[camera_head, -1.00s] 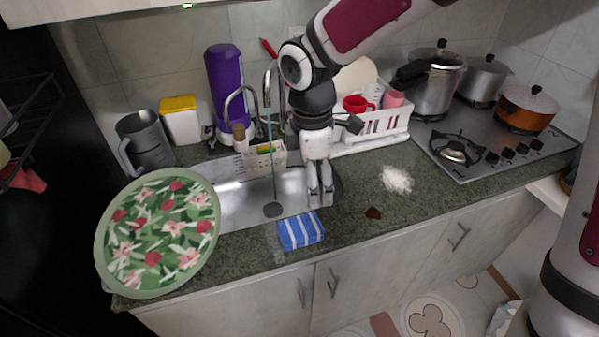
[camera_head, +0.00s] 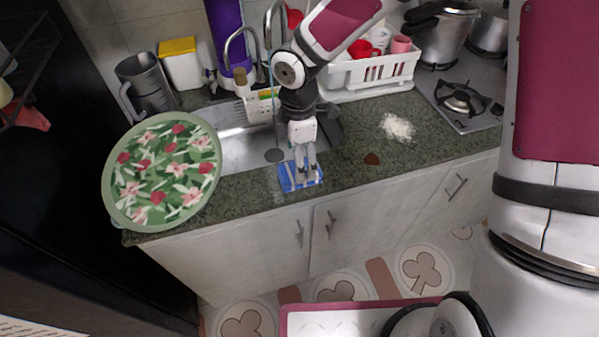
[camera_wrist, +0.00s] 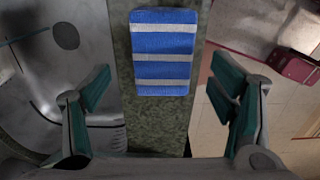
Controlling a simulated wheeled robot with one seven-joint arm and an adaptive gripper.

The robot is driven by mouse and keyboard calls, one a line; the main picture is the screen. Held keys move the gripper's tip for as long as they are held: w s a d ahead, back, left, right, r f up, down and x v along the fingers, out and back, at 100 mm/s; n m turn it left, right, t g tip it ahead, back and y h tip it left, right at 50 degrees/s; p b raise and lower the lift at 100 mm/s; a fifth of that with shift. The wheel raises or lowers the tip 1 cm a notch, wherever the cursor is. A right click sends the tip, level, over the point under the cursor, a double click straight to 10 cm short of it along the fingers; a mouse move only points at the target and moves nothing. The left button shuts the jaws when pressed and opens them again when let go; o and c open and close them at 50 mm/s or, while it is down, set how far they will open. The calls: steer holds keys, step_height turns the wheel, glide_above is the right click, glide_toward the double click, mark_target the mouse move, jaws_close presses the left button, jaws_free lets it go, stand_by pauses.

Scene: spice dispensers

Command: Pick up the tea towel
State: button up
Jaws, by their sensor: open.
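The tea towel (camera_head: 287,178) is a folded blue cloth with white stripes. It lies on the front edge of the green stone counter, just in front of the sink. In the wrist view the tea towel (camera_wrist: 163,52) lies beyond the fingertips, centred between them. My gripper (camera_head: 306,174) is above the towel in the head view and hides part of it. In the wrist view my gripper (camera_wrist: 165,90) has its fingers wide apart with nothing between them. I cannot tell the exact height of the fingertips over the towel.
The metal sink (camera_head: 245,152) lies behind the towel. A round floral tray (camera_head: 163,172) is at the left. A dish rack (camera_head: 375,72) stands behind.

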steer(key=shift+s+d+f, duration=0.1)
steer(key=shift+d+f, duration=0.05)
steer(key=shift+f, duration=2.15)
steer(key=c, duration=1.3)
